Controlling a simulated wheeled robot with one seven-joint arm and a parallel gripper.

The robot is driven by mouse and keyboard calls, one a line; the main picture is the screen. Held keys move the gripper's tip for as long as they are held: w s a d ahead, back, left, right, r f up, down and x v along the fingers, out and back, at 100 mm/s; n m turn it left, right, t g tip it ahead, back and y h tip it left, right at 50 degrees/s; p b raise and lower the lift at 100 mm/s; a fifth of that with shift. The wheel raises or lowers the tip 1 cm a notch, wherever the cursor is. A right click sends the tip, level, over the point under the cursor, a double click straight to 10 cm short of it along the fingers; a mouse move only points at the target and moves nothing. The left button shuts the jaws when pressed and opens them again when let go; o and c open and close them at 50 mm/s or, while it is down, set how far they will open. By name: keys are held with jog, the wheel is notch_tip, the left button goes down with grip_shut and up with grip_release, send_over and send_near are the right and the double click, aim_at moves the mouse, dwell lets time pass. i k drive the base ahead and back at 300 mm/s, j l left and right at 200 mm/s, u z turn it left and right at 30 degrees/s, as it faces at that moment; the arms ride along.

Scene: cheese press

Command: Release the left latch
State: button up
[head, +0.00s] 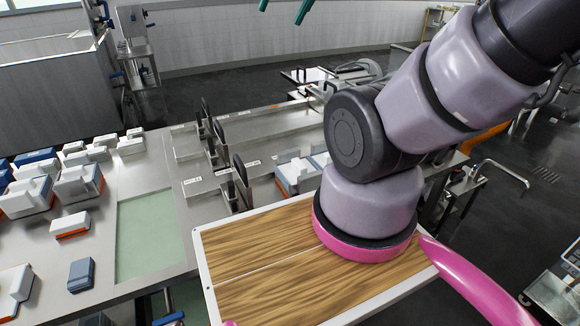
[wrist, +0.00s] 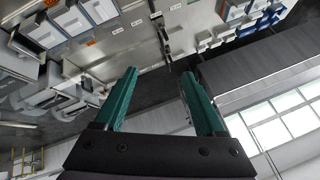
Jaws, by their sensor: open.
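My gripper (head: 284,8) shows only by its green fingertips at the top edge of the head view. In the wrist view my gripper (wrist: 158,73) is open, with its two green fingers wide apart and nothing between them. Several dark upright levers stand along the steel press bench in the head view, one nearer (head: 241,170), one in the middle (head: 219,131) and one farther (head: 205,107). I cannot tell which is the left latch. My gripper is apart from them. Dark lever parts (wrist: 157,15) also show beyond the fingers in the wrist view, which looks tilted over.
A steel table (head: 135,262) at left bears several white and blue-grey blocks (head: 82,182) and a pale green mat (head: 150,230). More white blocks (head: 297,172) sit right of the levers. A steel tank (head: 50,90) stands at the back left. Dark floor is open behind the bench.

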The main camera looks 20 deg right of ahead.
aim_at(230, 184)
jog(key=j+z, duration=0.1)
jog(key=z, duration=0.45)
jog(key=k+j+z, duration=0.1)
jog(key=j+z, duration=0.2)
jog(key=k+j+z, duration=0.1)
jog(key=j+z, duration=0.15)
jog(key=k+j+z, duration=0.15)
jog(key=j+z, duration=0.15)
jog(key=k+j+z, duration=0.25)
jog(key=k+j, duration=0.45)
jog(key=j, duration=0.2)
jog(key=k+j+z, duration=0.3)
jog(key=k+j, duration=1.4)
jog(key=k, duration=0.25)
jog(key=i+l+u, duration=0.2)
jog(key=i+l, duration=0.6)
jog(key=i+j, duration=0.05)
jog(key=i, duration=0.05)
